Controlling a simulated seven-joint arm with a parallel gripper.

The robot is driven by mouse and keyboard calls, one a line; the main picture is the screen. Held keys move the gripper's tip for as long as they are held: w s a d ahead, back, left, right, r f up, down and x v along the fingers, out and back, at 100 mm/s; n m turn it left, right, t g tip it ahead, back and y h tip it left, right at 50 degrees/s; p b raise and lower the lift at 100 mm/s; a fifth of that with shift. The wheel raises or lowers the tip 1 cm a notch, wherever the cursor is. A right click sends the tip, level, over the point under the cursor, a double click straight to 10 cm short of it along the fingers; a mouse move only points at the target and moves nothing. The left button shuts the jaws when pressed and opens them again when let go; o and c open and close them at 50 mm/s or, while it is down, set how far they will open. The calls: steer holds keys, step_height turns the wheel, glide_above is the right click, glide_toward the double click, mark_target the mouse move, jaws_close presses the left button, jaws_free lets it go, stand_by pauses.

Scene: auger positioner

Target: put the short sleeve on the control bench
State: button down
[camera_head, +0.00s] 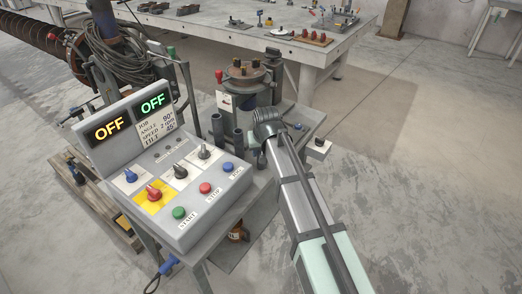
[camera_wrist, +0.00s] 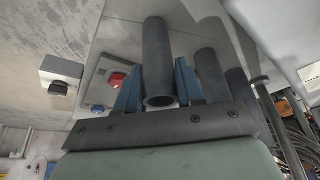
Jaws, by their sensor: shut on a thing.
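My gripper (camera_wrist: 157,84) has its two blue fingers shut on a dark grey hollow sleeve (camera_wrist: 157,50), whose open end faces the wrist camera. Two more dark sleeves stand to the right of it in the wrist view, a nearer one (camera_wrist: 209,74) and one (camera_wrist: 238,88) beyond it. I cannot tell from these frames which sleeve is the short one. In the head view my wrist hides the fingers and most of the held sleeve. Two sleeves (camera_head: 216,126) show there, left of my wrist, behind the control console (camera_head: 185,175). The control bench (camera_head: 262,184) carries the console.
A round clamping fixture (camera_head: 245,72) with a red knob stands just behind the sleeves. A small switch box (camera_head: 318,148) sits to the right of my wrist. A large worktable (camera_head: 230,30) with tools is at the back. Open floor lies to the right.

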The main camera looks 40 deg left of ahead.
steer(key=c, duration=0.7)
jaws_free()
steer(key=shift+f, duration=0.1)
steer(key=v, duration=1.2)
